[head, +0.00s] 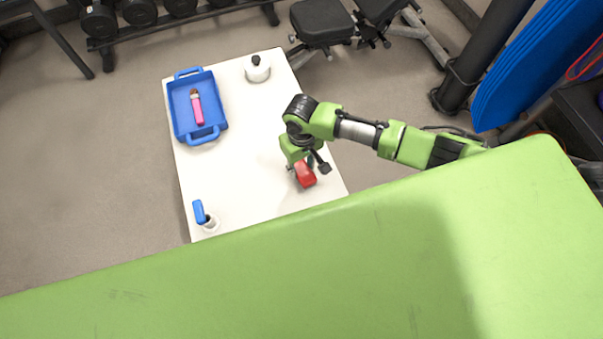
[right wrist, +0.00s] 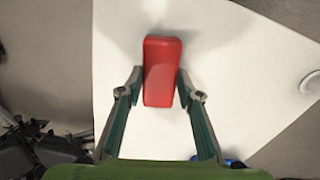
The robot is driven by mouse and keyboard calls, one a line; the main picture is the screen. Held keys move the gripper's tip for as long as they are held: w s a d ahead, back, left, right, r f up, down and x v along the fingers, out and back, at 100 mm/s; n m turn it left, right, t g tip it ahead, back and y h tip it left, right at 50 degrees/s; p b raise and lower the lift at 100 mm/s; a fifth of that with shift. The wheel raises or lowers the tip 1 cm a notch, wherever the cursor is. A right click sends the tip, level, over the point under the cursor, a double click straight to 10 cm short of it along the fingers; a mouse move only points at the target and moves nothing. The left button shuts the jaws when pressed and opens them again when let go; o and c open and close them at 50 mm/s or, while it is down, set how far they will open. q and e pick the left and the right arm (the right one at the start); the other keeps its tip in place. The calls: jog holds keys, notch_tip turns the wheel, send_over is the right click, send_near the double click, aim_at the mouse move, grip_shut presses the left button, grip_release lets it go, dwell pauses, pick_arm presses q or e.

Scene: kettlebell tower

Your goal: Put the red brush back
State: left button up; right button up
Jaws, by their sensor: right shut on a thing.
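The red brush (head: 305,174) is a red, block-like piece at the right side of the white table (head: 240,185). My right gripper (head: 306,168) is over the table and shut on it. In the right wrist view the red brush (right wrist: 162,62) sits between the two fingertips of the right gripper (right wrist: 163,86), with the white tabletop behind it. Whether it still touches the table is not clear. The rest of the brush, if any, is hidden. My left gripper is not in view.
A white container with a black top (head: 257,69) stands at the far edge. The table's middle is clear.

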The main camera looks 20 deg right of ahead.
aim_at(302, 169)
jog(key=o, duration=0.9)
jog(key=shift+o, duration=0.2)
jog(key=c, duration=0.4)
notch_tip(302, 169, up, 9)
jog(key=p, duration=1)
